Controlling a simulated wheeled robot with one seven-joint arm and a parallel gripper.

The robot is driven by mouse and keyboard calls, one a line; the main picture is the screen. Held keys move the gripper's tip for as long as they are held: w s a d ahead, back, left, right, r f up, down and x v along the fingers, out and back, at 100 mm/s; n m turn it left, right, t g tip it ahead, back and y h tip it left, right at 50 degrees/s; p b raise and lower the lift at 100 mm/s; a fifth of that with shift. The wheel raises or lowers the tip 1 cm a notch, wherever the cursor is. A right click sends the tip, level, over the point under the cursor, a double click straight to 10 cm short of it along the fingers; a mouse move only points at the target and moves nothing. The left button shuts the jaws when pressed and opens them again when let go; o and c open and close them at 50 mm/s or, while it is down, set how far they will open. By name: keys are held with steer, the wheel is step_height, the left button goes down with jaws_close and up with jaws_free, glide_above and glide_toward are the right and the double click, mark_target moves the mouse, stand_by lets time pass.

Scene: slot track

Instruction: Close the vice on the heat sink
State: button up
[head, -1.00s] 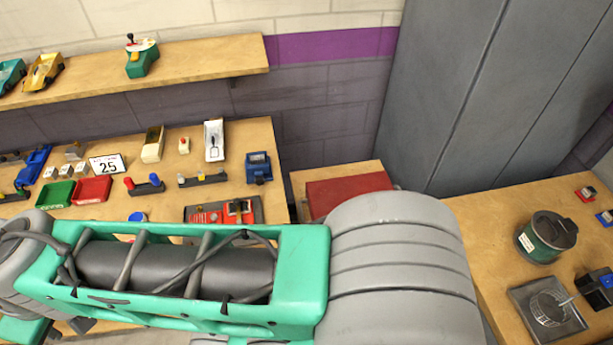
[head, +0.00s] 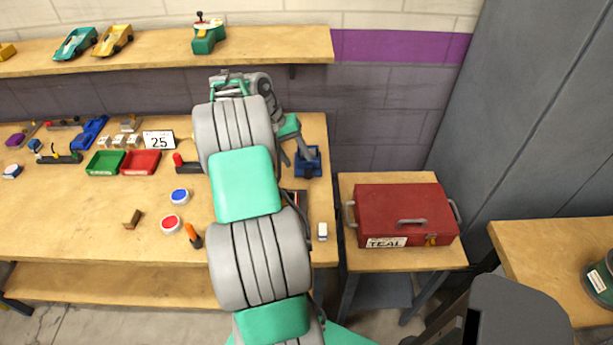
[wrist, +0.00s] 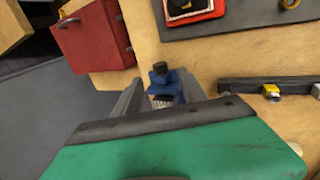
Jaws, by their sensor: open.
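The small blue vice (head: 308,162) stands on the wooden bench near its right end, just beyond my gripper. In the wrist view the vice (wrist: 164,79) lies between my two fingers, with a dark knob at one end. A small grey finned block, which looks like the heat sink (wrist: 162,101), shows at the vice, partly hidden by my gripper's body. I cannot tell how tightly the jaws sit around it. My gripper (head: 296,150) is open, its fingers (wrist: 161,84) on either side of the vice. I cannot tell whether they touch it.
A red toolbox (head: 405,212) stands on a lower side table to the right. A dark board with a red device (wrist: 190,10) and a dark rail (wrist: 268,88) lie near the vice. Red (head: 140,162) and green (head: 105,162) trays sit further left. The shelf (head: 170,50) hangs above.

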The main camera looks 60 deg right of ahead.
mark_target(307, 172)
steer(key=x, duration=0.7)
steer(key=shift+s+d+f, duration=0.1)
steer(key=shift+s+f, duration=0.05)
steer(key=shift+f, duration=0.05)
jaws_close()
